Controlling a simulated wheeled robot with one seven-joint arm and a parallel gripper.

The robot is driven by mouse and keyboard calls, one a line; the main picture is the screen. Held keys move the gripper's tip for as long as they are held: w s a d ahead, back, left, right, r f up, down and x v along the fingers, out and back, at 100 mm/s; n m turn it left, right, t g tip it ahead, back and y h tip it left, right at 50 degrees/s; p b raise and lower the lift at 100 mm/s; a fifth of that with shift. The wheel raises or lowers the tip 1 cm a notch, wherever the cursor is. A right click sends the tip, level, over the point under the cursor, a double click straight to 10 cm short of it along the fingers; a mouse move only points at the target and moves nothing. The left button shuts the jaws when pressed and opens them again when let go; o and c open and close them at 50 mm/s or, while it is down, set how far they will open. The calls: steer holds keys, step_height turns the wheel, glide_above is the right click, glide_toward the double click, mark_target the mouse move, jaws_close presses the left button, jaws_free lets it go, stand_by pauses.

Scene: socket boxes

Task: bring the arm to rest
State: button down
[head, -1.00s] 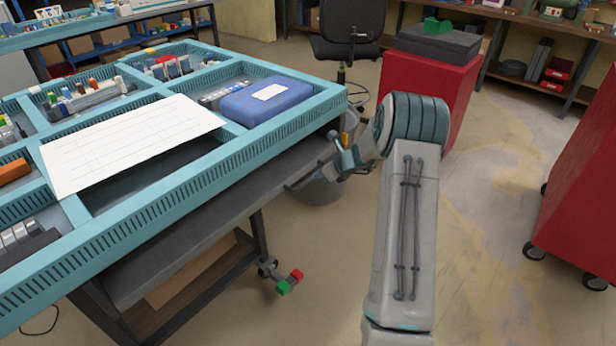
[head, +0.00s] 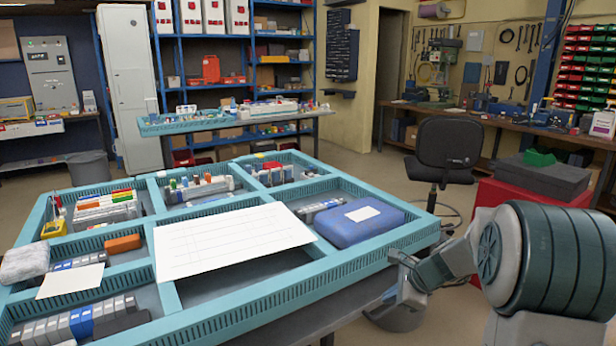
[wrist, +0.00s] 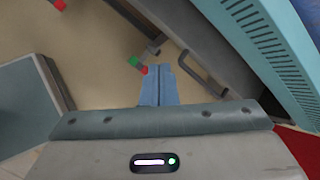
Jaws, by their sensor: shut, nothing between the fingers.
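My gripper shows in the wrist view (wrist: 158,88) with its two blue-grey fingers side by side, shut and empty. It points down past the table edge towards the floor. In the head view my arm reaches forward at the right, and its wrist end hangs just off the right edge of the table, partly hidden by the arm and the table edge. The gripper holds nothing and appears apart from the tray.
A turquoise compartment tray (head: 290,312) on the table carries a white sheet (head: 228,240) and a blue case (head: 358,221). A black chair (head: 447,145) and a red cabinet (head: 500,200) stand beyond my arm. A small red-green piece (wrist: 138,65) lies on the floor.

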steer(key=s+a+r+n+g+h+p, duration=0.25)
steer(key=s+a+r+n, duration=0.35)
steer(key=s+r+n, duration=0.45)
steer(key=s+r+n+h+p, duration=0.1)
steer(key=s+n, duration=0.3)
steer(key=s, duration=0.5)
steer(key=s+r+n+h+p, duration=0.1)
steer(key=s+r+n+p, duration=0.1)
steer(key=s+n, duration=0.3)
steer(key=s+p, duration=0.1)
steer(key=s, duration=0.2)
steer(key=shift+s+r, duration=0.35)
steer(key=shift+n+h, duration=0.25)
